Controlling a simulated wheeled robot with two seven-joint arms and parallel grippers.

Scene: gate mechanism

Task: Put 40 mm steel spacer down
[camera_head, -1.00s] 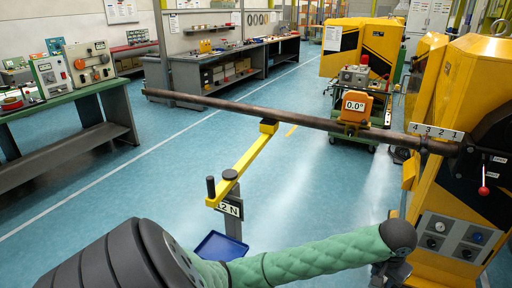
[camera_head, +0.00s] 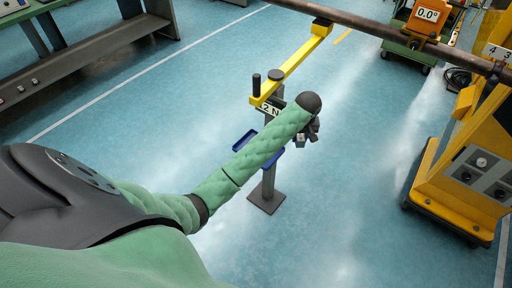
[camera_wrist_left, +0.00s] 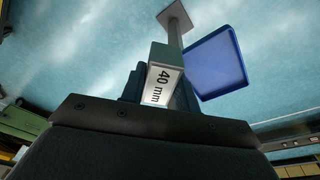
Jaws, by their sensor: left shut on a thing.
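The 40 mm steel spacer (camera_wrist_left: 164,82) is a grey block with a white "40 mm" label. My left gripper (camera_head: 308,134) is shut on it; in the left wrist view the block sticks out past the dark wrist edge. In the head view the gripper is just right of the stand with the "2 N" label (camera_head: 270,109), and I cannot make out the spacer clearly there. A blue tray (camera_head: 243,138) on the stand is partly hidden behind my left forearm. In the left wrist view the tray (camera_wrist_left: 216,62) appears empty, beside the spacer, apart from it in the picture. My right gripper is out of view.
A yellow machine (camera_head: 450,150) with a knob panel stands at right. A dark workbench (camera_head: 90,50) is at upper left. Open blue floor lies around the stand's base (camera_head: 266,201).

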